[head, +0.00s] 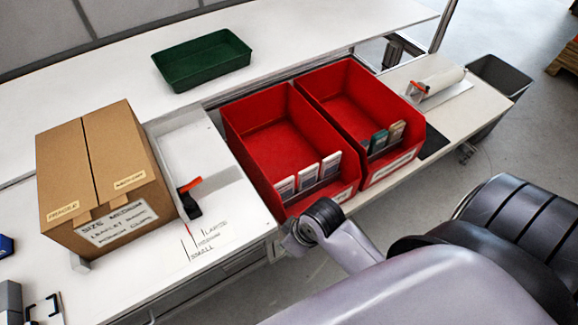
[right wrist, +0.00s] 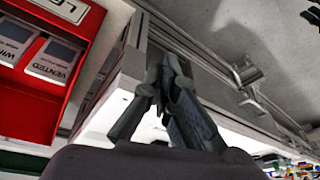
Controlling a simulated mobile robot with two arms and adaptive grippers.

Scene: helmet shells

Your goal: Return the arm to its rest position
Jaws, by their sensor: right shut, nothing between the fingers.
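My right arm (head: 350,250) reaches in from the lower right of the head view. Its dark wrist end is in front of the near edge of the left red bin. My right gripper (right wrist: 166,85) shows in the right wrist view, its dark fingers drawn together with nothing held between them. It is close to a pale table edge (right wrist: 105,115), to the right of a red bin front; I cannot tell whether it touches the edge. In the head view the fingers are not clearly visible. My left gripper is not in view.
A cardboard box (head: 95,165) stands on the left of the white table (head: 235,215), beside an orange-handled clamp (head: 190,195). A green tray (head: 203,60) is behind. A grey bin (head: 500,75) stands far right.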

